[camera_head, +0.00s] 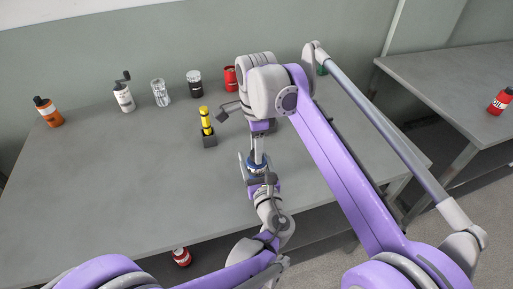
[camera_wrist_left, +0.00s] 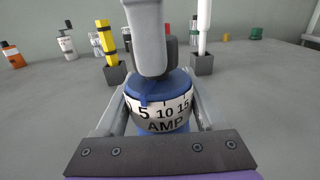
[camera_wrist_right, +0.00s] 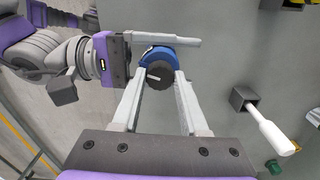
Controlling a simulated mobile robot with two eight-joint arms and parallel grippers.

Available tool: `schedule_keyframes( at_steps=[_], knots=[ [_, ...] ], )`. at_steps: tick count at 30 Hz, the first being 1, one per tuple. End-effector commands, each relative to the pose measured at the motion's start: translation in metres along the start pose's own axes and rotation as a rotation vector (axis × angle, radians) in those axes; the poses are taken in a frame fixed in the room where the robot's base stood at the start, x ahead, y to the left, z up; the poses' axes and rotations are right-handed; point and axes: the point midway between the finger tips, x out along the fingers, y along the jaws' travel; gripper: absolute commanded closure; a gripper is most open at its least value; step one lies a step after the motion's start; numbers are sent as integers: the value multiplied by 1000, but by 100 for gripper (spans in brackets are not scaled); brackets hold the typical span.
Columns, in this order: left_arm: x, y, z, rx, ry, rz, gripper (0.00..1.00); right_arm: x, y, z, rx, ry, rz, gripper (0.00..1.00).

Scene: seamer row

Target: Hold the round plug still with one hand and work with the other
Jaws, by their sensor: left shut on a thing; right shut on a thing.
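The round plug (camera_head: 253,168) is blue, with a white band (camera_wrist_left: 160,115) reading 5, 10, 15 and AMP in the left wrist view. My left gripper (camera_wrist_left: 160,118) is shut around its sides, one finger on each side, above the table. My right gripper (camera_wrist_right: 158,84) comes down from above and is shut on the plug's dark round top (camera_wrist_right: 156,75), which shows a short white bar. The blue body (camera_wrist_right: 160,52) shows beyond this top. In the head view the right arm and wrist partly cover the plug and both grippers.
A yellow tool (camera_head: 206,119) stands in a dark holder; a white-handled tool (camera_wrist_right: 268,130) stands in another. An orange bottle (camera_head: 50,114), a grinder (camera_head: 123,97), jars and a red can (camera_head: 230,78) line the table's back. The table's left front (camera_head: 110,180) is clear.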

Motion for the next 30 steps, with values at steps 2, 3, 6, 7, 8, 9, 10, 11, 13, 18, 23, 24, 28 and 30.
schedule_keyframes(
  at_steps=[2, 3, 6, 7, 8, 9, 10, 11, 13, 18, 23, 24, 28, 30],
  knots=[
    [0, 0, 0, 0, 0, 0, 93, 0, 0, 0, -46, 0, -1, 100],
    [0, 0, 0, 0, 0, 0, 93, 0, 0, 0, -75, 0, -1, 100],
    [0, 0, 0, 0, 0, 0, 93, 0, 0, 0, -155, 0, -1, 100],
    [0, 0, 0, 0, 0, 0, 93, 0, 0, 0, -182, 0, -1, 100],
    [0, 0, 0, 0, 0, 0, 93, 0, 0, 0, -210, 0, -1, 100],
    [0, 0, 0, 0, 0, 0, 93, 0, 0, 0, -247, 0, -1, 100],
    [0, 0, 0, 0, 0, 0, 93, 0, 0, 0, -276, 0, -1, 100],
    [0, 0, 0, 0, 0, 0, 93, 0, 0, 0, -305, 0, -1, 100],
    [0, 0, 0, 0, 0, 0, 93, 0, 0, 0, -371, 0, -1, 100],
    [0, 0, 0, 0, 0, 0, 93, 0, 0, 0, -531, 0, -1, 100],
    [0, 0, 0, 0, 0, 0, 93, 0, 0, 0, -671, 0, -1, 100],
    [0, 0, 0, 0, 0, 0, 93, 0, 0, 0, -703, 1, -1, 100],
    [0, 0, 0, 0, 1, 0, 93, 0, 0, 0, -794, 1, -1, 100],
    [0, 0, 0, 0, 1, 0, 93, 0, 0, 0, -835, 1, -1, 100]
  ],
)
